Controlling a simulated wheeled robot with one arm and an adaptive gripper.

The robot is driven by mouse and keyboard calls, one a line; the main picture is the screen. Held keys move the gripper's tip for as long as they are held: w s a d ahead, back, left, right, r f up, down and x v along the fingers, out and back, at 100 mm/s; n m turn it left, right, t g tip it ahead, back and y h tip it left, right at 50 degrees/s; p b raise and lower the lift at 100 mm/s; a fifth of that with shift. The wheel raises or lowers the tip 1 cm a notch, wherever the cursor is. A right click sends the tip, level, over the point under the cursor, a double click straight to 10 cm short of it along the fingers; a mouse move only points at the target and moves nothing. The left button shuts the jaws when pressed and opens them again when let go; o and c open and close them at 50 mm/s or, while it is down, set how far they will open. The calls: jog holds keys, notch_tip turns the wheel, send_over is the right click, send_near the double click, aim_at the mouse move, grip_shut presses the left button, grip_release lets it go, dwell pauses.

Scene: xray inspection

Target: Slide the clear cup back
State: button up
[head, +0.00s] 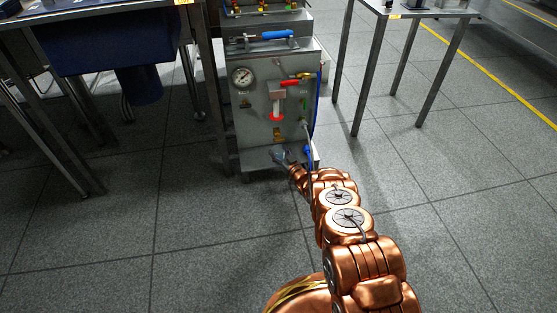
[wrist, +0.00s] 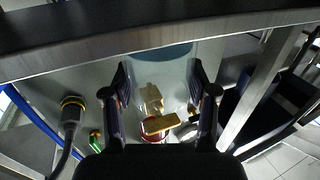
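In the head view, my gripper (head: 284,158) is low in front of the grey machine (head: 247,120), near its bottom ledge; its fingers are small there. In the wrist view, my gripper (wrist: 160,82) is open, its two dark fingers apart. A bluish rounded shape (wrist: 160,56) shows between and above the fingertips; it may be part of the clear cup, but its outline is unclear. Brass-coloured parts (wrist: 152,97) and a red ring (wrist: 155,138) show between the fingers. I cannot tell whether the fingers touch anything.
The machine carries a round gauge (head: 242,77), a red handle (head: 290,83), a blue handle (head: 277,34) and a blue hose (head: 319,95). A table with a blue bin (head: 105,40) stands left, another table (head: 420,12) right. The tiled floor between is clear.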

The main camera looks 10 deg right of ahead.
jog(key=o, duration=0.5)
jog(key=shift+o, duration=0.2)
jog(key=shift+s, duration=0.1)
jog(key=shift+p+v, duration=0.8)
jog(key=shift+v, duration=0.55)
jog(key=p+v, duration=0.3)
jog(key=v, duration=0.6)
dwell(0.7)
dwell(0.7)
